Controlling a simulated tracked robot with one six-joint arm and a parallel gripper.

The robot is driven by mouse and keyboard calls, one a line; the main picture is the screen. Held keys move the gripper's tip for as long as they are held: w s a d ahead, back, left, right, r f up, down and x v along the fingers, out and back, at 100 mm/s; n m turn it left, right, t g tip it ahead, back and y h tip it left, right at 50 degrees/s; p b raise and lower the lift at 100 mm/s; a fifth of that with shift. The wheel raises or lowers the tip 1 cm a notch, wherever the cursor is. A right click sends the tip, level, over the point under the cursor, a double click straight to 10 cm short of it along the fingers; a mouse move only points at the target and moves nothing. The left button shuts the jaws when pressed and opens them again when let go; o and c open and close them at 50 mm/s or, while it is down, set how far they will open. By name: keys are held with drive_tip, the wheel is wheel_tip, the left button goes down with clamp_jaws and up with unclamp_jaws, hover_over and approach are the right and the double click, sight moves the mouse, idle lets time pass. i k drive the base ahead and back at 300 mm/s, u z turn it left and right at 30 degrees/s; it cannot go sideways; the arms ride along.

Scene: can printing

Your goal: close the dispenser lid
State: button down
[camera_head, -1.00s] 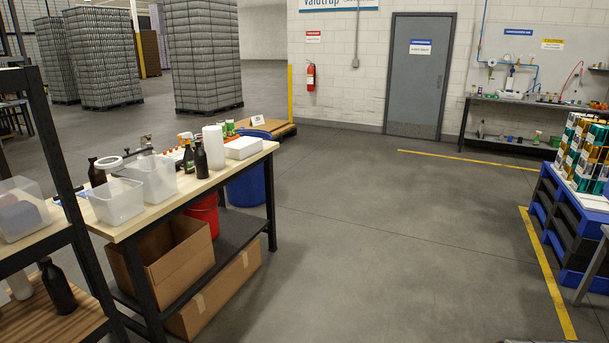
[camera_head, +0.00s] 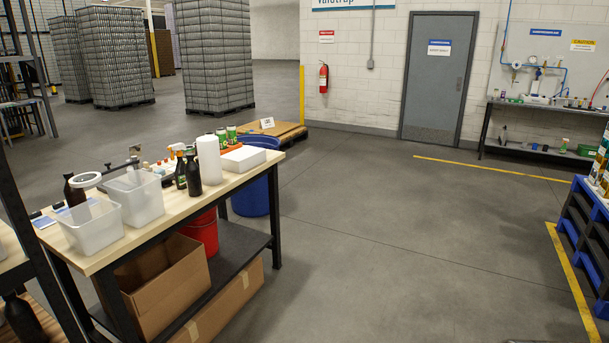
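I cannot make out a dispenser or a dispenser lid for certain in this view. A workbench (camera_head: 245,183) with a light wood top stands at the left. On it are two translucent plastic bins (camera_head: 92,228), dark bottles (camera_head: 193,172), a white roll (camera_head: 209,160) and a white box (camera_head: 243,158). Small items behind the bottles are too small to tell apart. My gripper is not in view.
Open concrete floor (camera_head: 380,250) lies right of the bench. A blue barrel (camera_head: 250,196), red bucket (camera_head: 203,233) and cardboard box (camera_head: 165,290) are under or behind it. Blue pallets (camera_head: 578,225) stand at the right edge. A grey door (camera_head: 436,78) is at the back.

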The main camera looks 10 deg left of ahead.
sight(134, 150)
drive_tip(key=u, duration=0.3)
drive_tip(key=i, duration=1.6)
drive_tip(key=u, duration=0.7)
drive_tip(key=i, duration=0.65)
drive_tip(key=u, duration=0.9)
drive_tip(key=i, duration=0.6)
drive_tip(key=u, duration=0.75)
drive_tip(key=i, duration=0.8)
drive_tip(key=u, duration=0.3)
